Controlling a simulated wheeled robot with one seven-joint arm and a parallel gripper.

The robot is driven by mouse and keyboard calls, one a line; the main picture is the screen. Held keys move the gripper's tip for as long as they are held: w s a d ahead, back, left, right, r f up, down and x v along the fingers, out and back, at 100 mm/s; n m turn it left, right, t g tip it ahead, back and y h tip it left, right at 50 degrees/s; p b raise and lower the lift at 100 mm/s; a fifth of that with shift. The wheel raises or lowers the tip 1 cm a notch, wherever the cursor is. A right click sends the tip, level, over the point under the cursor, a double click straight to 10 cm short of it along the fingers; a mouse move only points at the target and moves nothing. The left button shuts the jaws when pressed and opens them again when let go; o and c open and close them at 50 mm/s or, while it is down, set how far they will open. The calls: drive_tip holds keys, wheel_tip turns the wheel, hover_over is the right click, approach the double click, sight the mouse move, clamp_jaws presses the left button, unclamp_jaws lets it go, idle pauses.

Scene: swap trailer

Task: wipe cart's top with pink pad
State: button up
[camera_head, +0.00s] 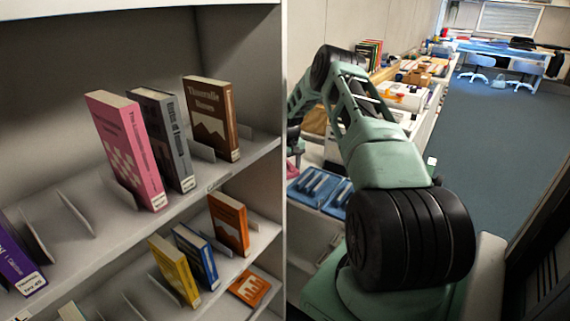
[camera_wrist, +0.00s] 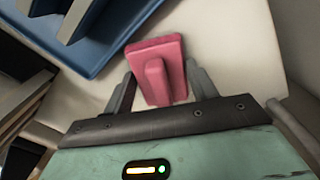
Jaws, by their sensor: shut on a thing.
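The pink pad (camera_wrist: 155,52) is a flat block with a raised grip ridge. It shows in the wrist view between the fingers of my gripper (camera_wrist: 161,88), which is shut on it. The pad is over a pale cream surface (camera_wrist: 232,40), which looks like the cart's top. I cannot tell whether the pad touches that surface. In the head view my arm reaches away over this area, and my gripper cannot be clearly made out.
A blue tray (camera_wrist: 88,58) with slots lies left of the pad; it also shows in the head view (camera_head: 308,199). A bookshelf (camera_head: 60,150) with several books stands close on the left. Open dark floor (camera_head: 500,130) lies to the right.

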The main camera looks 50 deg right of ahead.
drive_tip(key=shift+s+f, duration=0.15)
drive_tip(key=shift+f, duration=0.05)
